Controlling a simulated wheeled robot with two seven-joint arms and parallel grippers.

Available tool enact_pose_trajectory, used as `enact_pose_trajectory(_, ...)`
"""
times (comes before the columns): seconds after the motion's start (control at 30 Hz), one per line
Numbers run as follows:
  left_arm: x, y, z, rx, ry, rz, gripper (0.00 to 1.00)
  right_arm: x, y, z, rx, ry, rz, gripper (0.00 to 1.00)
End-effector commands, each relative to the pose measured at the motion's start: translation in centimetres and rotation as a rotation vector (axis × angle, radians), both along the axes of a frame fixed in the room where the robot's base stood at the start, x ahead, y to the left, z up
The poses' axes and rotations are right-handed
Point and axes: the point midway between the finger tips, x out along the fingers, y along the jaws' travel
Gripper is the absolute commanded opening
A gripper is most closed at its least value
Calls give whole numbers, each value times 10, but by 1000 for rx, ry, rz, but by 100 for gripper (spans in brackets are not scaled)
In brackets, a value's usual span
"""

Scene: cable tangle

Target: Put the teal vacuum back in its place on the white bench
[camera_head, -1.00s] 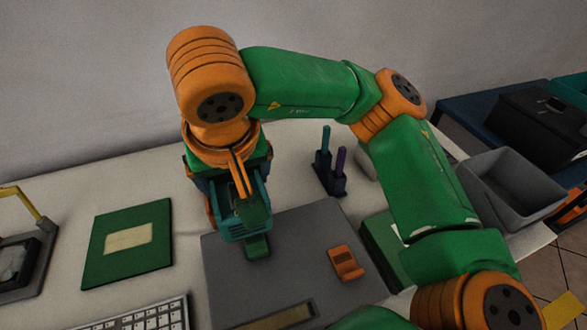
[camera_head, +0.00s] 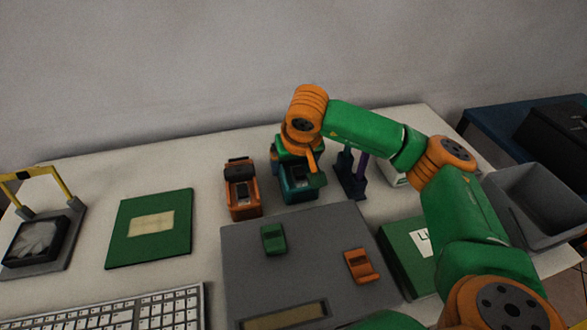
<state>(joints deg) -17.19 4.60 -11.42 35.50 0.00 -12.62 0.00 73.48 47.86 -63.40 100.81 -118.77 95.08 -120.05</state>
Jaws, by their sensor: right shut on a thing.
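The teal vacuum (camera_head: 297,192) is at the back middle of the white bench (camera_head: 205,150), just right of a similar orange device (camera_head: 241,192). My right gripper (camera_head: 312,168) comes over it from above and is shut on it. The vacuum looks upright, and its base is at or very near the bench top; I cannot tell whether it touches. The gripper and wrist hide part of its top. My left gripper is not in view.
A pen holder (camera_head: 350,186) stands close on the vacuum's right. A grey mat (camera_head: 300,270) in front holds a green block (camera_head: 273,238) and an orange block (camera_head: 361,266). A green board (camera_head: 150,245) lies left. A grey bin (camera_head: 540,210) is at right.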

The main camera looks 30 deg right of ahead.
Motion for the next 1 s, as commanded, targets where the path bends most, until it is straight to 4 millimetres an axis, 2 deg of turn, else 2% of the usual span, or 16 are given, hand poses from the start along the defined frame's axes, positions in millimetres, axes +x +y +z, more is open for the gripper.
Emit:
enact_pose_trajectory(0.13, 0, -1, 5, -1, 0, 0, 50, -1, 0, -16, -1, 1, 0, 35)
enact_pose_trajectory(0.47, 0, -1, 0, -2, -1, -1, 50, 0, 1, -22, 1, -1, 0, 35)
enact_pose_trajectory(0.5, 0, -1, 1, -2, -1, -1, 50, 0, 0, -21, 0, 0, 0, 93)
enact_pose_trajectory(0.53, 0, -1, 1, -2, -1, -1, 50, 0, 0, -21, 0, 0, 0, 100)
enact_pose_trajectory(0.73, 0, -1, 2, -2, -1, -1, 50, 0, 1, -20, 0, 0, 0, 100)
enact_pose_trajectory(0.8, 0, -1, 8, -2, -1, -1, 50, 0, 1, -14, 1, 0, 0, 100)
enact_pose_trajectory(0.83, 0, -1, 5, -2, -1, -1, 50, -1, 1, -13, 0, -2, 0, 100)
enact_pose_trajectory(1.0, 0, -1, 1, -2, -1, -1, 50, -17, 6, 27, 1, -8, 1, 100)
